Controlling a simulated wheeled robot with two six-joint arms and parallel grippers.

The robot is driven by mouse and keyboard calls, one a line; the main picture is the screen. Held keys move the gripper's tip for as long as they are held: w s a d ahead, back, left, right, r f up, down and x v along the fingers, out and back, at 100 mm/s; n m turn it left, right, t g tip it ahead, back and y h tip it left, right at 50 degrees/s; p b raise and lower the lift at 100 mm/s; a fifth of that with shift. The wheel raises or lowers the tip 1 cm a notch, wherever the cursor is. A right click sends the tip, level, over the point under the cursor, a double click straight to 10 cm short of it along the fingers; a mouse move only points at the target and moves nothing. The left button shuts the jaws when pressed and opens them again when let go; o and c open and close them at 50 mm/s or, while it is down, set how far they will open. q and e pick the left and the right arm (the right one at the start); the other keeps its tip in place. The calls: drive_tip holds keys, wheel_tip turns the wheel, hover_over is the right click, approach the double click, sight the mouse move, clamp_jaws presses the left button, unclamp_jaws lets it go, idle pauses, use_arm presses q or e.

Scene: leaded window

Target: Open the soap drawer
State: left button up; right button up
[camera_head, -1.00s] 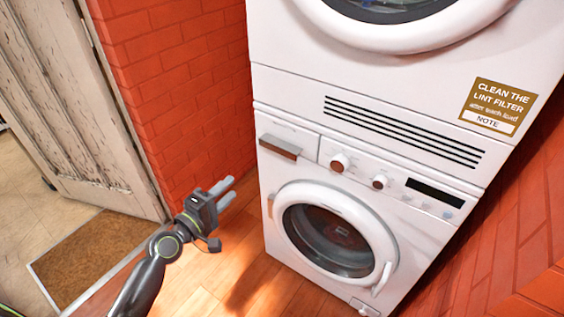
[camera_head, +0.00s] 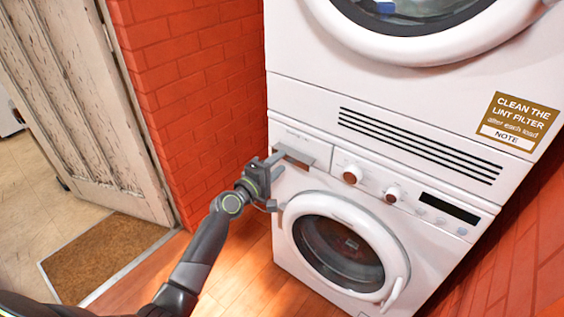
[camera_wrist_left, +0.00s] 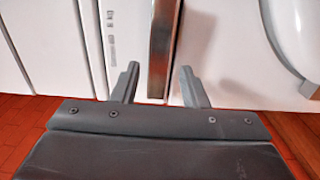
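The soap drawer (camera_head: 308,146) is at the upper left of the white lower washing machine's front and looks shut. Its metal handle (camera_head: 298,157) is a flat bar, partly hidden by my gripper in the head view. My left gripper (camera_head: 280,164) is open at the handle's left end. In the left wrist view the handle (camera_wrist_left: 160,48) runs upright in the picture, in line with the gap between the two open fingers (camera_wrist_left: 160,72). I cannot tell whether the fingers touch it. My right gripper is in neither view.
Two knobs (camera_head: 352,174) and a dark display (camera_head: 448,208) are right of the drawer. The round washer door (camera_head: 340,250) is below. A second machine (camera_head: 300,60) is stacked above. A brick wall (camera_head: 200,90) stands close on the left, with a mat (camera_head: 100,256) on the floor.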

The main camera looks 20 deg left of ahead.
use_arm(q)
drive_tip(key=shift+x, duration=1.1)
clamp_jaws()
drive_tip(key=shift+s+f, duration=0.1)
